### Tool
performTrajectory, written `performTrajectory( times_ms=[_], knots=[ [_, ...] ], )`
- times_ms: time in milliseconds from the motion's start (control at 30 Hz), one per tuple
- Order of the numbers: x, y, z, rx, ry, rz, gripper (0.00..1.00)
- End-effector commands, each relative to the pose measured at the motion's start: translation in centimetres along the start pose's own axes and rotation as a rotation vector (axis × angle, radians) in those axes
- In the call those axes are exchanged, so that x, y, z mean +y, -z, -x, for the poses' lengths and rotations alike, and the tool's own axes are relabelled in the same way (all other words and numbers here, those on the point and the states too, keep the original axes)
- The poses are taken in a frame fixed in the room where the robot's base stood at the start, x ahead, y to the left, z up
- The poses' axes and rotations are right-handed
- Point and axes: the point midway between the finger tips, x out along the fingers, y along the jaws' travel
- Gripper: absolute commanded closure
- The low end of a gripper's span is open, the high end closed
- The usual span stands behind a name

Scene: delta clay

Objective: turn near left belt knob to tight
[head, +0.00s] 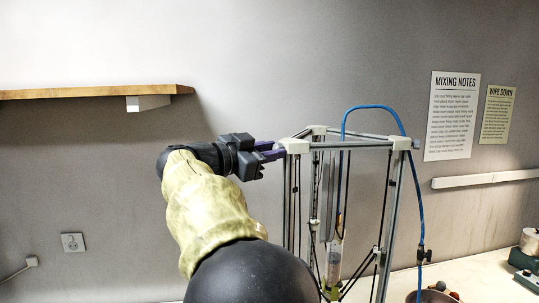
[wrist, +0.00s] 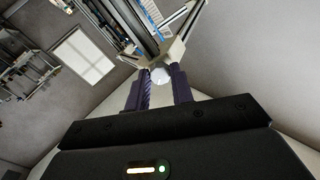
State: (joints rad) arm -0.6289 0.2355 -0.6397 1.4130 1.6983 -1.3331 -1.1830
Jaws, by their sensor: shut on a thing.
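The delta clay printer (head: 352,145) stands at the centre right in the head view, with pale corner blocks at its top. My gripper (head: 278,151) is at its upper left corner block (head: 296,146), coming from the left. In the wrist view, a small whitish belt knob (wrist: 160,76) sits at the end of a frame corner, between the purple fingers of my gripper (wrist: 158,80). The fingers are shut on the knob. In the head view the fingers and corner block hide the knob. Its turn position cannot be read.
A blue hose (head: 417,190) arches over the printer's top and down its right side. A wooden shelf (head: 90,93) juts from the wall at the upper left. Bowls and other items lie on the bench (head: 480,280) at the lower right.

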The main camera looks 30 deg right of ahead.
Motion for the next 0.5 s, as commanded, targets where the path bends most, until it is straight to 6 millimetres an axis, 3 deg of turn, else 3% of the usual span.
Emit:
performTrajectory(
  times_ms=[500],
  knots=[
    [0.10, -0.25, -0.08, 0.016, 0.003, -0.466, 0.99]
  ],
)
